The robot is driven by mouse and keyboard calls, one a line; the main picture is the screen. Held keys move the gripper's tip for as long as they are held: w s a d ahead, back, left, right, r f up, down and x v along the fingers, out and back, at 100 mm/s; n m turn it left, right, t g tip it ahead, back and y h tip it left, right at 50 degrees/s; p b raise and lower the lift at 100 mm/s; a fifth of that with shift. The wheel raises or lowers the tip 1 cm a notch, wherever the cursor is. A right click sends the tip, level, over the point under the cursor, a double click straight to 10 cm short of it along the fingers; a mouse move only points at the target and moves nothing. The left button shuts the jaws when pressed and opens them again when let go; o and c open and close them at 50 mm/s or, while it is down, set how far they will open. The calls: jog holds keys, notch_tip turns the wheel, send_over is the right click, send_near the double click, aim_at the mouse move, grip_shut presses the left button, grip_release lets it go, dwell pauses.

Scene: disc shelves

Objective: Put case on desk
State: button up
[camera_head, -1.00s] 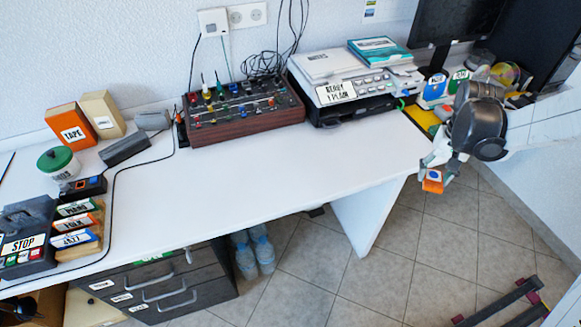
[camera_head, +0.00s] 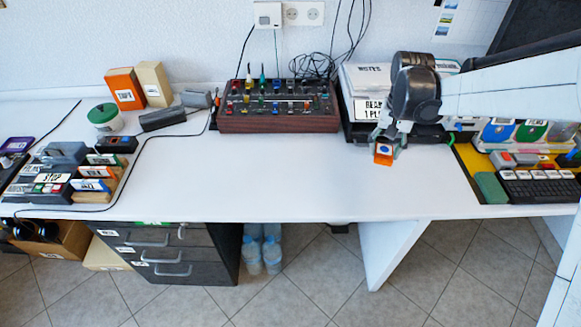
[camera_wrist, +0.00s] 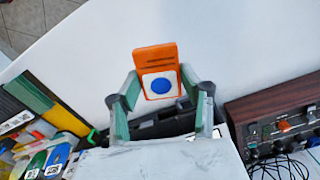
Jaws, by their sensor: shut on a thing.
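The case is a small orange box (camera_wrist: 155,60) with a white label and a blue dot. My gripper (camera_head: 385,148) is shut on the case (camera_head: 383,156) and holds it in front of the printer. The wrist view shows the case between the two green-grey fingers of my gripper (camera_wrist: 160,95). The white desk (camera_head: 270,180) lies behind and below the case in that view. I cannot tell whether the case touches the desk top.
A mixing console (camera_head: 278,108) stands at the back middle. The printer (camera_head: 362,130) is behind my gripper. A keyboard (camera_head: 540,188) and a yellow mat lie to the right. Boxes and a STOP-labelled device (camera_head: 50,186) fill the left end. The desk's middle front is clear.

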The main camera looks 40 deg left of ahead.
jog(key=s+a+n, duration=0.1)
jog(key=s+a, duration=0.4)
jog(key=a, duration=0.4)
jog(key=s+a+n+b, duration=0.1)
jog(key=s+a, duration=0.5)
jog(key=a, duration=0.3)
jog(key=s+a+n, duration=0.1)
jog(key=s+a, duration=0.4)
jog(key=a, duration=0.4)
jog(key=b, duration=0.2)
send_over(307, 185)
notch_tip(307, 185, down, 6)
jog(key=shift+f, duration=2.25)
jog(key=shift+f+b, duration=0.2)
jog(key=shift+b, duration=0.2)
jog(key=o, duration=1.2)
jog(key=shift+o, duration=0.2)
jog(key=shift+r, duration=0.1)
notch_tip(307, 185, up, 12)
jog(key=p, duration=0.2)
